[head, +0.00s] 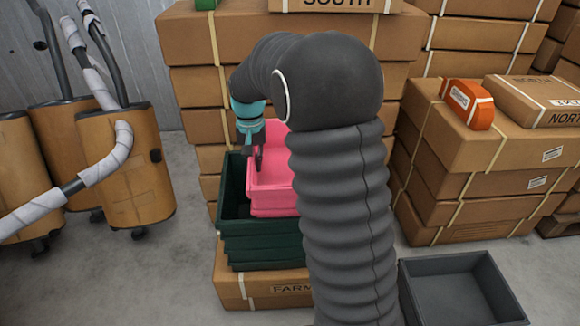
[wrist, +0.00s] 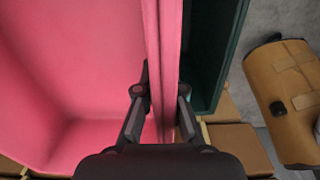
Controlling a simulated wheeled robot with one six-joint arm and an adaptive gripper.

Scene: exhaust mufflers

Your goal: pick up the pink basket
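The pink basket (head: 266,196) shows in the head view at the dark green crate (head: 262,240), partly behind my arm. Its base is by the crate's front rim; I cannot tell whether it rests in the crate or is raised. My gripper (head: 257,154) points down at the basket's left side. In the wrist view the pink basket (wrist: 70,70) fills the left. My gripper (wrist: 162,100) has one finger on each side of the basket's wall, close against it, and looks shut on that wall. The fingertips are partly hidden.
A carton (head: 240,288) supports the green crate. Cartons stack behind and at right, with an orange case (head: 468,104) on top. A grey open bin (head: 462,290) stands at lower right. Tan mufflers (head: 125,165) stand at left. Bare floor (head: 130,280) lies at lower left.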

